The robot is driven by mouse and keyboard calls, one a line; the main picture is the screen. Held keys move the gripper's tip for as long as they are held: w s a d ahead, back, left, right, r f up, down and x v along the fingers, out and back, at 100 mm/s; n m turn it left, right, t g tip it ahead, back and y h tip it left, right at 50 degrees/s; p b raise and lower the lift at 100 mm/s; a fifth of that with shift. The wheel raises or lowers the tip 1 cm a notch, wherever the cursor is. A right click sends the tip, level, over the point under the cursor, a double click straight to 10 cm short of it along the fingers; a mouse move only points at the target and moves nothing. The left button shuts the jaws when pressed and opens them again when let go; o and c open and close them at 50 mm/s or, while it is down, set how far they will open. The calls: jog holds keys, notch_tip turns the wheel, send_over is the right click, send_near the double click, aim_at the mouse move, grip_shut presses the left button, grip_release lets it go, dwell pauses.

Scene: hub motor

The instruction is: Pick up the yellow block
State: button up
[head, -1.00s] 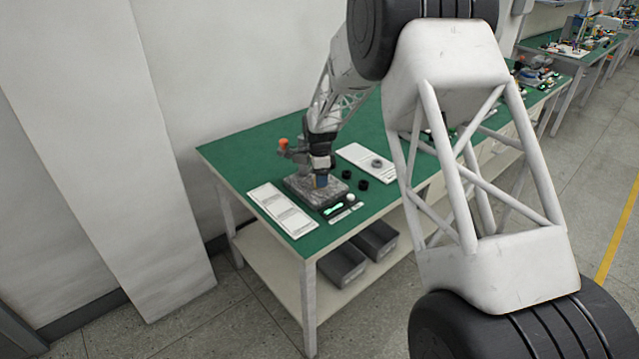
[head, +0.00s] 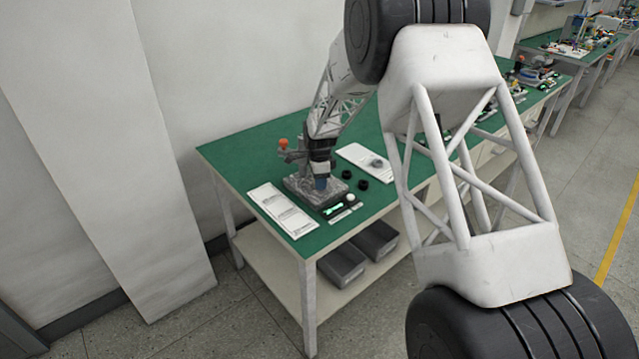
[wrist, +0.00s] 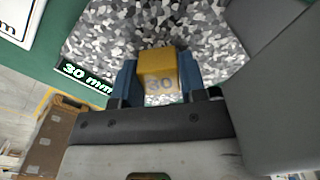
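In the head view my gripper (head: 321,183) points down over the speckled base (head: 300,190) on the green table. The block is hidden there.
A white sheet (head: 283,211) lies left of the base and another (head: 357,157) behind right. Two black round parts (head: 362,184) lie to the right. A lit label (head: 334,209) is in front. An orange knob (head: 283,144) stands behind the base. Grey bins (head: 342,264) sit on the lower shelf.

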grip_shut()
jog(key=shift+r, duration=0.2)
jog(key=shift+r, duration=0.9)
jog(key=shift+s+d+r, duration=0.1)
jog(key=shift+s+r, duration=0.25)
jog(key=shift+r, duration=0.45)
jog(key=s+d+r, duration=0.1)
jog(key=s+d, duration=0.3)
jog(key=s, duration=1)
jog(key=shift+s+d+r, duration=0.15)
jog(key=shift+s+d, duration=0.05)
jog(key=shift+s, duration=0.1)
